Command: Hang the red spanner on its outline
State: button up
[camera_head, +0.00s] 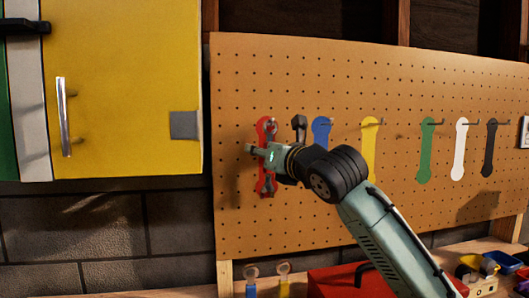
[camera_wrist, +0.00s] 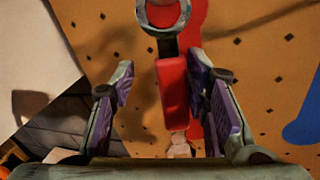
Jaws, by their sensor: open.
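The red spanner shows in the wrist view with its grey ring end at the top, its red handle (camera_wrist: 172,92) in the middle and a pale lower end. In the head view the spanner (camera_head: 271,127) is upright in front of the red outline (camera_head: 261,128) on the pegboard, partly hidden by my gripper. My gripper (camera_head: 258,151) is open at the spanner's middle. In the wrist view its fingers (camera_wrist: 163,92) stand on either side of the handle, with gaps showing. I cannot tell whether the ring sits on a hook.
The pegboard (camera_head: 330,215) also bears blue (camera_head: 321,128), yellow (camera_head: 369,150), green (camera_head: 426,155), white and black outlines with hooks. A yellow cabinet (camera_head: 120,90) stands at left. Below, the bench holds blue-handled and yellow-handled tools (camera_head: 284,282), a red box (camera_head: 335,282) and a blue bin (camera_head: 508,262).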

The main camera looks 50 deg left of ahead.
jog(key=v, duration=1.2)
